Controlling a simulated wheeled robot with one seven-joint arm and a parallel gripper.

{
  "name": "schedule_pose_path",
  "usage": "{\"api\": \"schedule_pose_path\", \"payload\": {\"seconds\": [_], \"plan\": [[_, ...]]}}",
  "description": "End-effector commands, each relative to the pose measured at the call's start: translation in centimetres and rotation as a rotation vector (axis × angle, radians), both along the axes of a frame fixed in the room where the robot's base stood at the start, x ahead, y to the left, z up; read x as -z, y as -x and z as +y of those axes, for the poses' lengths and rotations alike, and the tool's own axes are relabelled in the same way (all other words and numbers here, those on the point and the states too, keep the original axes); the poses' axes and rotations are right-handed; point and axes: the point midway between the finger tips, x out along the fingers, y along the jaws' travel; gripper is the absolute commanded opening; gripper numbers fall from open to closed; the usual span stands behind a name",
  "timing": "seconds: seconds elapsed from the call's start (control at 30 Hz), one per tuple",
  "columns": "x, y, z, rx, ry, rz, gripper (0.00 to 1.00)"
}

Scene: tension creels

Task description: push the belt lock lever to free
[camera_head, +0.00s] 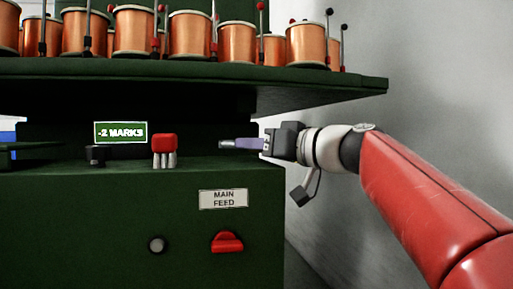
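I cannot tell for sure which part is the belt lock lever, as no label naming it is readable. A red-topped part (164,143) with grey prongs below it stands upright on the green machine's ledge. A red half-round handle (227,242) sits on the front panel below the "MAIN FEED" label (223,199). My gripper (226,144) is to the right of the red-topped part, just above the ledge, pointing left. A clear gap separates them. Its purple fingers are seen from the side, and whether they are open or shut does not show.
A green shelf (300,76) with several copper spools (190,36) overhangs my gripper. A round grey button (156,245) is on the front panel.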

Motion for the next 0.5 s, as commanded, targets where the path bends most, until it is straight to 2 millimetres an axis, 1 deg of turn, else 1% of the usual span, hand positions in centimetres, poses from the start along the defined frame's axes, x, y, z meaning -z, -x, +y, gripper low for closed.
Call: {"api": "schedule_pose_path", "payload": {"seconds": [0.03,0.07,0.33,0.43,0.5], "plan": [[0.0,0.0,0.0,0.0,0.0,0.0,0.44],[0.0,0.0,0.0,0.0,0.0,0.0,0.47],[-0.1,0.1,-0.1,0.0,-0.001,-0.002,0.47],[-0.1,0.5,-0.8,0.001,-0.001,-0.002,0.47],[0.0,1.1,-1.6,0.004,-0.001,-0.002,0.47]]}}
